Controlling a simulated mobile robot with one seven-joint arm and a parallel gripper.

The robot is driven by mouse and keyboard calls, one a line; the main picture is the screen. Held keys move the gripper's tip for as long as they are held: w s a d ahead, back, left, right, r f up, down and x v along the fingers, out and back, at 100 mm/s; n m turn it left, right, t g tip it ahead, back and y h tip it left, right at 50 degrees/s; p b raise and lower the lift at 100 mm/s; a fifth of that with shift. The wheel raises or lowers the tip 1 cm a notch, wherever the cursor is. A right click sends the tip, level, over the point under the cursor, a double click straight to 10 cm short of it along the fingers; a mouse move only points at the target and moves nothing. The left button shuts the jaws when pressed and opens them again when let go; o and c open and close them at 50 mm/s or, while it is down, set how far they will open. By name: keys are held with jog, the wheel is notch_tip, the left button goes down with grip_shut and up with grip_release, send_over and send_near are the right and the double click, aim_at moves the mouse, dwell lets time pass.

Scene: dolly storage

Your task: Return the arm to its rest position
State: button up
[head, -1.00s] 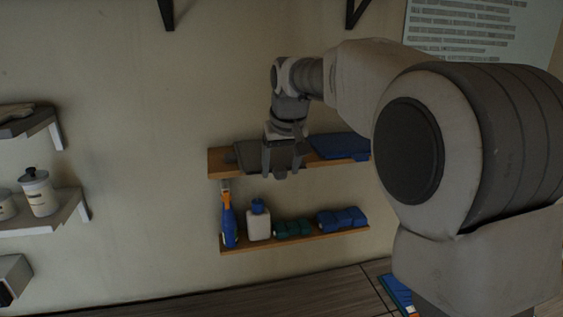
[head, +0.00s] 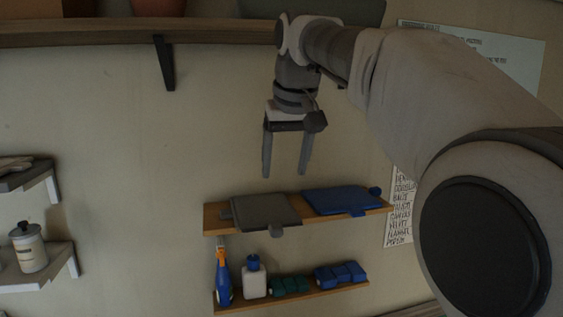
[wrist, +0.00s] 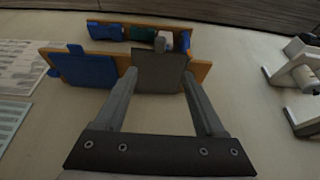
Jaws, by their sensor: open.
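My gripper (head: 286,168) is open and empty in the head view, pointing down above the upper wooden shelf. Its fingers hang apart, with clear wall between and below them. The wrist view also shows both fingers (wrist: 158,90) spread wide, with the grey folded item beyond them. My arm reaches in from the right of the head view and bends down at the wrist.
The upper shelf (head: 215,225) holds a grey folded item (head: 262,211) and a blue one (head: 340,199). The lower shelf (head: 305,294) holds an orange-and-blue bottle (head: 223,278), a white bottle (head: 254,282) and rolled cloths. A long shelf (head: 110,33) runs above, near my wrist.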

jog(key=s+d+f+m, duration=0.1)
jog(key=s+d+f, duration=0.4)
jog(key=s+f, duration=0.5)
jog(key=s+d+f+m+t, duration=0.1)
jog(key=s+d+f, duration=0.4)
jog(key=s+f, duration=0.5)
jog(key=s, duration=0.5)
jog(key=shift+s+f+h, duration=0.15)
jog(key=shift+f+h, duration=0.2)
jog(key=shift+h, duration=0.05)
